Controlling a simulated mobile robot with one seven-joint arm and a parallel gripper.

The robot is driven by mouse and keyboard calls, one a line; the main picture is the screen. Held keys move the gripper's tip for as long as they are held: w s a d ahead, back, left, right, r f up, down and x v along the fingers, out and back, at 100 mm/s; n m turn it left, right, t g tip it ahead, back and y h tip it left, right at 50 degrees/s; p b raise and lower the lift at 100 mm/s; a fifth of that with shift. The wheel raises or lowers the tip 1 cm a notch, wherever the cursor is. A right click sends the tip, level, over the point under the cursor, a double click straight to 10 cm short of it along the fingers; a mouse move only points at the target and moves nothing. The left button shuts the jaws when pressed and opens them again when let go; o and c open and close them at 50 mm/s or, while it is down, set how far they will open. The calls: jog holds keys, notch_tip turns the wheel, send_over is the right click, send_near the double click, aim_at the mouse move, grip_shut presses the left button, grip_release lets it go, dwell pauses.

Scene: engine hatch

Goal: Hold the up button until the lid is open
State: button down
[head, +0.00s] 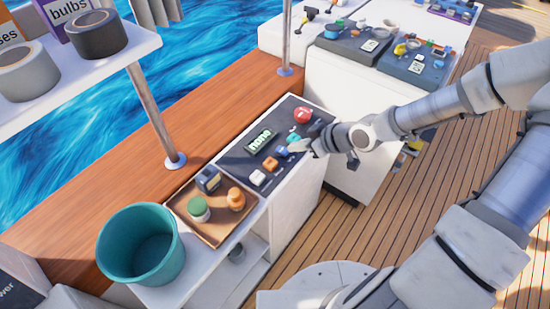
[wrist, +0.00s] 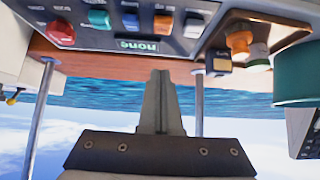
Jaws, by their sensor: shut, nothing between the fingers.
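A dark control panel (head: 236,163) lies on a white cabinet and carries a display (head: 260,140) reading "none". Its row of controls has a red button (head: 302,115), a teal one (head: 295,138), a blue one (head: 282,151), an orange one (head: 270,163) and a white one (head: 257,177). The row also shows in the wrist view, with the orange control (wrist: 163,22) nearly in line with the fingers. No up label is readable. My gripper (head: 296,147) is shut and empty beside the teal and blue controls; I cannot tell whether it touches one. I cannot make out a hatch lid.
A wooden tray (head: 222,238) with several small items and a teal bucket (head: 183,262) stand left of the panel. A metal post (head: 155,115) rises behind, and a shelf (head: 75,60) hangs upper left. Another bench with panels (head: 345,45) stands beyond. Deck floor lies to the right.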

jog(key=b, duration=0.5)
send_over(268, 160)
jog(key=s+d, duration=0.2)
notch_tip(268, 160, down, 8)
jog(key=shift+w+r, duration=0.1)
jog(key=shift+r, duration=0.05)
notch_tip(268, 160, down, 2)
jog(key=shift+d+f, duration=0.15)
jog(key=shift+f, duration=0.05)
jog(key=shift+f+b, duration=0.35)
jog(key=shift+f, duration=0.15)
